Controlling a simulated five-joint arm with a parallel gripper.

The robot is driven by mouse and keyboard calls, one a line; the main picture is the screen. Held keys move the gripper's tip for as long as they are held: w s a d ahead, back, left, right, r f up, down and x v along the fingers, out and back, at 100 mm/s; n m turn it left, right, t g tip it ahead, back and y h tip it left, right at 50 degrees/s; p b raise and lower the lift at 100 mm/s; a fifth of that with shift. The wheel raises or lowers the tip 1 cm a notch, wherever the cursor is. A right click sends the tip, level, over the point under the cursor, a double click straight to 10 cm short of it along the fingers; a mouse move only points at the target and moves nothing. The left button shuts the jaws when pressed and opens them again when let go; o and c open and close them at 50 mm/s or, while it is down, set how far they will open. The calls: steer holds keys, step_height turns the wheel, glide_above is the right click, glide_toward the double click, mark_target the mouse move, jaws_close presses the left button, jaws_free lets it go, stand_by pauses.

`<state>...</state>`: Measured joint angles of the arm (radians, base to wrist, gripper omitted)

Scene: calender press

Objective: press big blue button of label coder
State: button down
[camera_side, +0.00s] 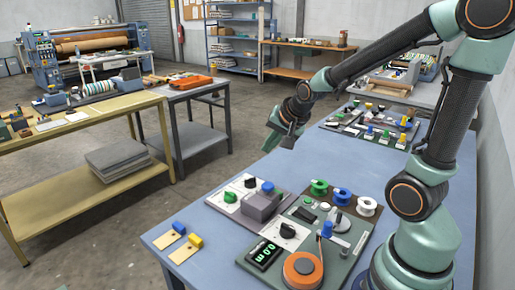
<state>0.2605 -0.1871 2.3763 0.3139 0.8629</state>
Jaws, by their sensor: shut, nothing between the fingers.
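A big blue button (267,187) sits on top of a grey-mauve block (260,206), which looks like the label coder. The block stands on a panel at the front left of the blue table, beside a green knob and a black knob. My gripper (288,141) is shut and empty. It points down above the far left part of the table, well above and behind the button, and touches nothing.
Right of the block, a dark green board (343,254) carries green, blue and white spools, a digital readout and an orange disc. Blue and yellow blocks (196,241) lie at the front left corner. The middle of the blue table (300,160) is clear.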

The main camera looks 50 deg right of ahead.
steer(key=shift+w+d+f+m, duration=0.15)
steer(key=shift+w+d+m, duration=0.05)
steer(key=shift+d+m, duration=0.1)
steer(key=shift+f, duration=0.1)
glide_toward(266, 183)
steer(key=shift+w+d+f, duration=0.2)
steer(key=shift+w+f, duration=0.7)
steer(key=shift+w, duration=0.2)
steer(key=shift+w+d+f, duration=0.2)
steer(key=shift+w+f, duration=0.65)
steer(key=shift+w, duration=0.2)
steer(key=shift+f, duration=0.1)
stand_by(0.5)
steer(key=shift+d+f, duration=0.15)
steer(key=shift+f, duration=0.15)
steer(key=shift+f, duration=0.8)
stand_by(1.0)
steer(key=shift+r, duration=1.2)
